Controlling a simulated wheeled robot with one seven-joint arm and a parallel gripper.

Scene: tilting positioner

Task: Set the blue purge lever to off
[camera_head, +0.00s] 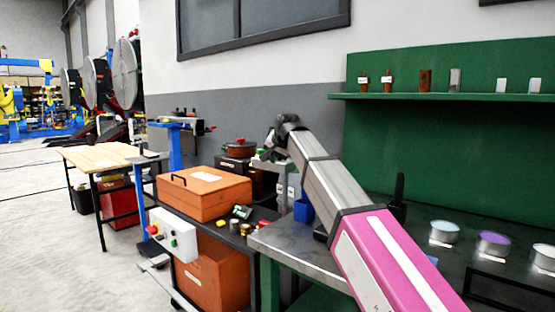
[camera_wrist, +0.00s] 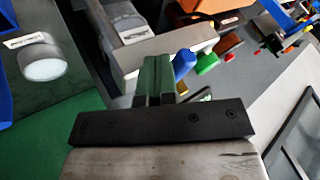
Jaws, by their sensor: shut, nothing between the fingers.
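In the wrist view, a blue lever handle (camera_wrist: 184,62) stands just right of my gripper's fingertips (camera_wrist: 158,62). A green handle (camera_wrist: 207,63) and an orange-brown handle (camera_wrist: 228,43) stand in a row beyond it. The two fingers are shut together with nothing between them. I cannot tell whether they touch the blue handle, and no on or off marking is readable. In the head view, my arm reaches away to the back centre; its end (camera_head: 270,150) is small and partly hidden, and the blue lever cannot be made out there.
A metal bench (camera_head: 280,238) lies below my arm. An orange toolbox (camera_head: 205,195) and a white button box (camera_head: 172,235) are to its left. A blue bin (camera_head: 303,208) stands on the bench near my arm. A green shelf (camera_head: 450,97) holds small items.

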